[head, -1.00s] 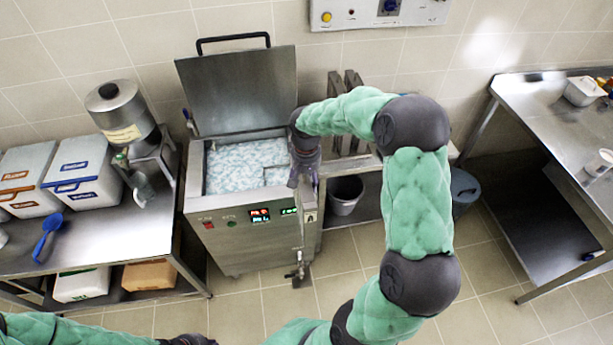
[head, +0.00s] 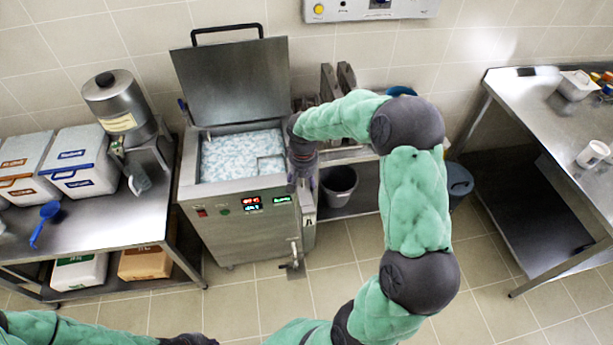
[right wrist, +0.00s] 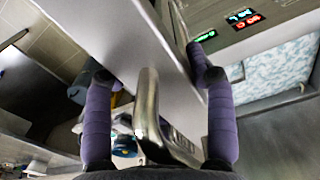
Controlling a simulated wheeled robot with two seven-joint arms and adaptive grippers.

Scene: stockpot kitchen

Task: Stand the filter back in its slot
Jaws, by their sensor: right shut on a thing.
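My right gripper (head: 303,180) is at the front right corner of the steel tank machine (head: 235,200). In the right wrist view my right gripper (right wrist: 155,75) has its purple fingers on both sides of a curved metal handle (right wrist: 148,105), which lies along a flat grey metal panel (right wrist: 125,40). The panel looks like the filter; its lower end is out of view. In the head view my arm and hand hide most of it. Two upright dark slabs (head: 329,82) stand on the rack right of the machine. My left gripper (head: 190,340) is cut off at the bottom edge.
The machine's lid (head: 232,82) is raised over foamy liquid (head: 240,155). A drain tap (head: 294,250) juts from its front. A grey bucket (head: 338,186) sits under the rack. Steel tables stand left (head: 120,225) and right (head: 535,120). The floor in front is clear.

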